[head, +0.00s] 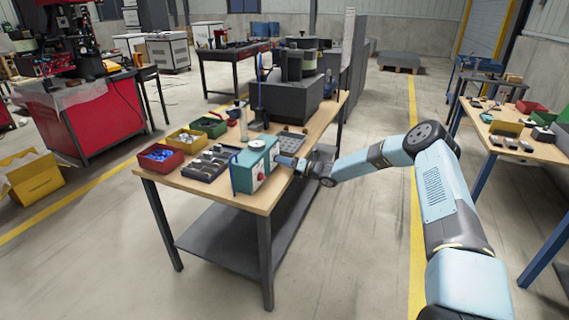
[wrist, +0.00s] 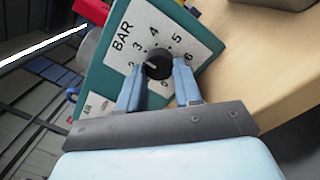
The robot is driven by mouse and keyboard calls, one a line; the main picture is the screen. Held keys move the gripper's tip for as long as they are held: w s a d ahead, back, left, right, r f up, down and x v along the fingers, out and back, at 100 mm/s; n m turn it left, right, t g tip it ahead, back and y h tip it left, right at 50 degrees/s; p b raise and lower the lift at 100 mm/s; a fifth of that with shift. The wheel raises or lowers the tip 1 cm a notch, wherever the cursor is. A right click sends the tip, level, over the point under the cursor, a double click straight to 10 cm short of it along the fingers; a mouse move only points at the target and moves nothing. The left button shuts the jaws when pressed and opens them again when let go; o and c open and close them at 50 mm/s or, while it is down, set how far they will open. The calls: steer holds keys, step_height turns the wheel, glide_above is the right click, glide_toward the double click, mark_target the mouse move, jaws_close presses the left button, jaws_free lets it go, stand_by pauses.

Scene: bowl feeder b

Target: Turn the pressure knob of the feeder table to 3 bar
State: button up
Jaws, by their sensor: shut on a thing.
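The black pressure knob (wrist: 158,66) sits on a white dial plate (wrist: 140,40) marked BAR, with numbers around it. A small white mark on the knob points to the left of the picture, roughly toward the 2–3 side; its exact reading is too small to tell. My gripper (wrist: 159,68) is shut on the knob, one blue finger on each side. In the head view, the teal control box (head: 246,176) stands at the table's right edge. My gripper (head: 283,162) reaches it from the right, and the knob is hidden there.
The wooden feeder table (head: 262,200) holds a red bin (head: 160,157), a yellow bin (head: 186,139), a green bin (head: 209,125) and a dark tray (head: 209,163) beside the box. The dark feeder unit (head: 290,97) stands behind.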

steer(key=shift+s+a, duration=0.1)
steer(key=shift+a, duration=0.1)
steer(key=o, duration=1)
steer(key=shift+d, duration=0.1)
steer(key=shift+o, duration=0.2)
steer(key=shift+d, duration=0.1)
steer(key=shift+d, duration=0.5)
steer(key=v, duration=1.2)
steer(key=shift+s+d+f, duration=0.15)
steer(key=shift+d, duration=0.15)
